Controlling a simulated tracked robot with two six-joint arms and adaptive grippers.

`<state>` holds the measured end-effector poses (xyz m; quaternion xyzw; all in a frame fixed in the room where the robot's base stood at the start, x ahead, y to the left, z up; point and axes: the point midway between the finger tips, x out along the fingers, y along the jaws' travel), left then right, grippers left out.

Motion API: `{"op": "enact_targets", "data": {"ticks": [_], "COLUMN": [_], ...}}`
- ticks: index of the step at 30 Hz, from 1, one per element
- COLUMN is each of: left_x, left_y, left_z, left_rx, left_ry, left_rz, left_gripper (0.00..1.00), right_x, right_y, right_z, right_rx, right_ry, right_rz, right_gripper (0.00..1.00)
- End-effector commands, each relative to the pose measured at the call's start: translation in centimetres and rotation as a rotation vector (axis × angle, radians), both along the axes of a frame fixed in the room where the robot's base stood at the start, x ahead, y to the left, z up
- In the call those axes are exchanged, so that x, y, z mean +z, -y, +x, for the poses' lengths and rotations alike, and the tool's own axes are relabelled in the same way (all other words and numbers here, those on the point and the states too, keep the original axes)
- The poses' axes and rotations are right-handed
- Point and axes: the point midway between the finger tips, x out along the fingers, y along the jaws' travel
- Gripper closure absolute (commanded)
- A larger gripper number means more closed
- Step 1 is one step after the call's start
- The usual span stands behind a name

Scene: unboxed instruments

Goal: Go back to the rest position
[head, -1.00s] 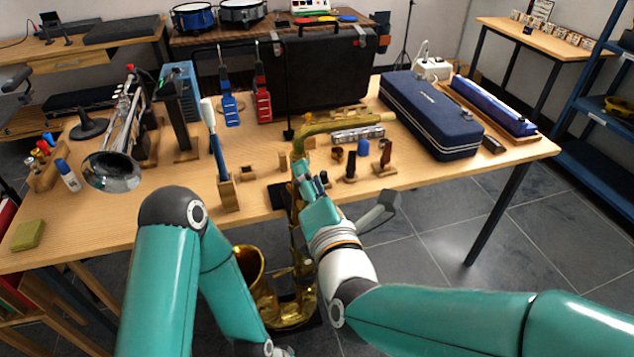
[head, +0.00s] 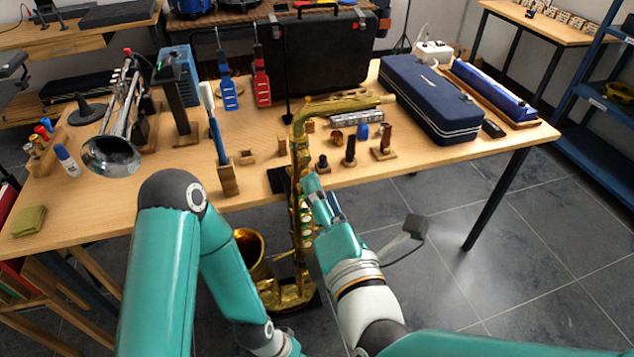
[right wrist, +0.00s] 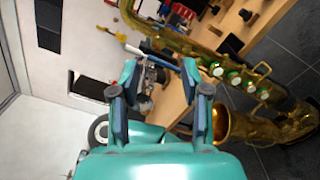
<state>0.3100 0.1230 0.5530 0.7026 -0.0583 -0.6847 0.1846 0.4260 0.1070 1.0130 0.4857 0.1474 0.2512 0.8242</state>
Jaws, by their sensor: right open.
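My right gripper (head: 322,196) is in front of the table's near edge, just right of a brass saxophone's upright body in the head view. In the right wrist view its two fingers (right wrist: 160,85) are spread apart with nothing between them. The saxophone (head: 299,205) stands upright on the floor in front of the table, its neck curving to the right above the tabletop. It also shows in the right wrist view (right wrist: 228,70), along the right side. My left arm hangs down at the lower left of the head view, and its gripper lies outside the picture.
The wooden table (head: 430,150) bears a trumpet (head: 112,150), a navy case (head: 430,100), a black case (head: 325,60) and several small wooden stands. A blue shelf (head: 600,110) stands at the right. The floor (head: 540,230) right of the table is clear.

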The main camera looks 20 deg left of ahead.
Motion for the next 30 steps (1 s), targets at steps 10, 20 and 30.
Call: {"op": "enact_targets", "data": {"ticks": [10, 20, 30], "left_x": [-0.1, 0.9, 5.4], "left_y": [0.0, 0.0, 0.0], "left_z": [0.0, 0.0, 0.0], "left_rx": [0.000, 0.000, 0.000], "left_ry": [0.000, 0.000, 0.000], "left_rz": [0.000, 0.000, 0.000], "left_gripper": [0.60, 0.60, 0.60], "right_x": [0.0, -0.8, -15.7], "right_y": [0.0, 2.5, 16.9], "right_z": [-0.1, 2.4, 9.4], "right_rx": [0.000, -0.070, -0.374], "right_ry": [0.000, -0.038, -0.447], "right_rz": [0.000, -0.013, -0.126], "right_gripper": [0.54, 0.54, 0.54]}}
